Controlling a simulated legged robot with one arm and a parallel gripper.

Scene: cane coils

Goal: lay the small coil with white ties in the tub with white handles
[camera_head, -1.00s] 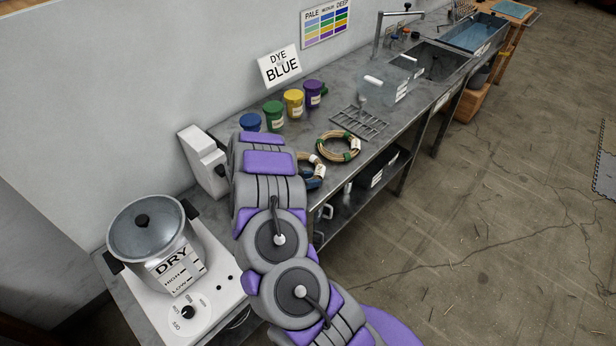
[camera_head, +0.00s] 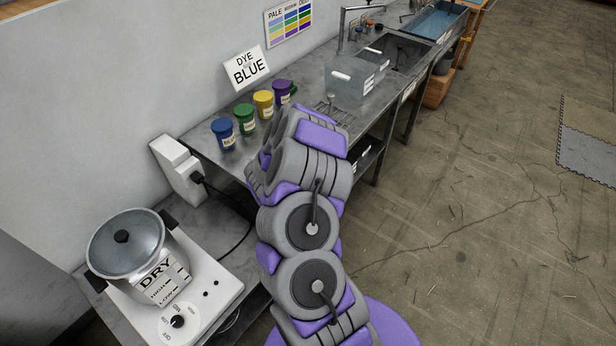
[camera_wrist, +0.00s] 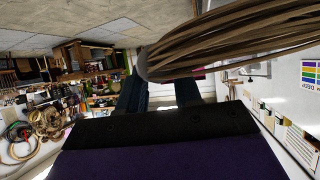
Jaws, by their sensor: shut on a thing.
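A coil of brown cane (camera_wrist: 235,42) fills the upper right of the wrist view, close to the camera. My gripper (camera_wrist: 160,93) shows there as two dark fingers below it, shut on the coil; no ties show, so I cannot tell their colour. In the head view my arm hides the gripper and the coil. The tub with white handles (camera_head: 350,88) is a clear, bluish box on the bench beyond my arm, beside the sink. Its handles and a white label show.
Blue (camera_head: 223,133), green (camera_head: 246,119), yellow (camera_head: 264,104) and purple (camera_head: 283,92) dye pots line the wall side of the bench. A metal rack (camera_head: 332,108) lies before the tub. A lidded pot (camera_head: 135,245) stands at lower left. A blue tray (camera_head: 437,20) is beyond the sink.

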